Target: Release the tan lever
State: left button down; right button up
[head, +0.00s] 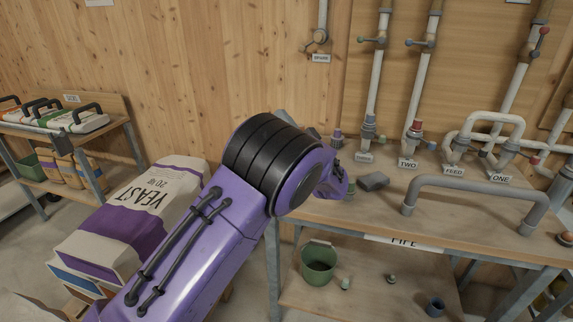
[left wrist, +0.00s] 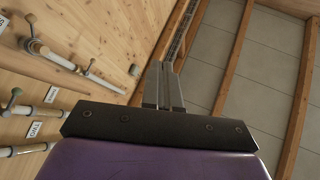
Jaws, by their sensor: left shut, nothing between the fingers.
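In the left wrist view a pale, tan-looking lever end (left wrist: 31,18) stands out from a valve on a white pipe at the upper left. I cannot tell for sure that it is the tan lever. My left gripper (left wrist: 163,85) is shut and empty, its two grey fingers together, apart from this lever and to its right. In the head view my left arm reaches in from the left to the pipe bench, and its own wrist hides the fingers. My right gripper is in neither view.
White wall pipes with red, green and blue knobs rise behind the bench (head: 470,240). A grey pipe handle (head: 480,186) arches over it. A green bucket (head: 318,262) stands on the lower shelf. A yeast sack (head: 150,205) lies left of my arm.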

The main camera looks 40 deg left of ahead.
aim_at(302, 48)
jog(key=u, duration=0.25)
jog(key=k, duration=0.55)
jog(key=u, duration=0.55)
jog(key=k, duration=0.8)
jog(key=u, duration=0.4)
jog(key=i, duration=1.25)
jog(key=z, duration=0.7)
jog(key=i, duration=1.55)
jog(key=z, duration=0.8)
